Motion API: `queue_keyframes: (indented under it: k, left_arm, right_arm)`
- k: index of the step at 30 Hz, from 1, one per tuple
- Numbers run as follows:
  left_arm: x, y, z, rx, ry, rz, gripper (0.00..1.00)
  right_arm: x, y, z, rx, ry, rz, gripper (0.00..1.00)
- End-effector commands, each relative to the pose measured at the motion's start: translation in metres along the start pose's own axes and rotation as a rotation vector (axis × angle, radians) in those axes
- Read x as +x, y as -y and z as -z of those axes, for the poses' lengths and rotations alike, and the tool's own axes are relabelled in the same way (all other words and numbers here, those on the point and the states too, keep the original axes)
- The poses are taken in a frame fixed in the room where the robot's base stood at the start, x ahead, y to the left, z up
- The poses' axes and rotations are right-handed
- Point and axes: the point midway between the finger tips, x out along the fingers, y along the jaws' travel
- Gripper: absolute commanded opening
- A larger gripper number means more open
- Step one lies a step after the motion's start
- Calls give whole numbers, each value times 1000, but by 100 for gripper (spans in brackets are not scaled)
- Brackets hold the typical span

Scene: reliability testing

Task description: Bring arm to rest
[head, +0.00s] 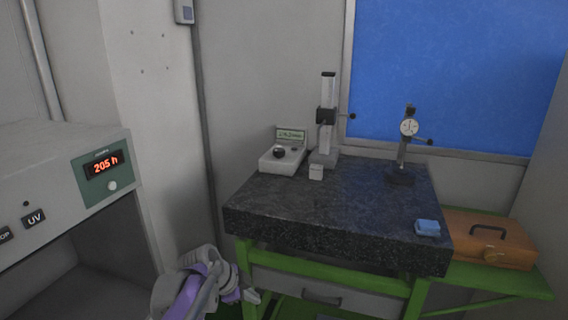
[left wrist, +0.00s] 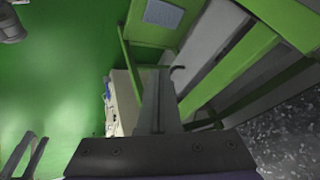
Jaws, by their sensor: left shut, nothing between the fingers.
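My left arm comes in at the bottom left of the head view, grey and purple. My left gripper (head: 252,297) is small and low there, beside the green frame of the bench and below the level of its dark stone top. In the left wrist view my left gripper (left wrist: 160,75) points up the picture with its fingers shut and nothing between them. It is over the green floor, close to the bench's green legs and grey drawer unit. My right gripper is not in view.
The speckled stone plate (head: 330,208) carries a height gauge (head: 326,120), a dial indicator stand (head: 404,145), a white instrument box (head: 283,158) and a blue item (head: 427,228). An orange case (head: 490,240) lies right. A UV cabinet (head: 60,180) stands left.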

Motion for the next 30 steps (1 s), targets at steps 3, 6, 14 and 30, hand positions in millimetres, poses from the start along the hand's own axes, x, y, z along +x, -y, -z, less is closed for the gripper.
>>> queue_keyframes:
  k: [3,6,14,30]
  left_arm:
    - [-44,-42,-7,-224,70,30,0]
    - [-71,-79,-18,-419,122,70,0]
    - [-120,-181,-58,-913,212,231,0]
    - [-132,-260,-101,-1317,218,412,0]
  right_arm:
    - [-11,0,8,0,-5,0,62]
    - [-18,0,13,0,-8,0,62]
    - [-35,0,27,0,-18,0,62]
    - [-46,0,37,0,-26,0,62]
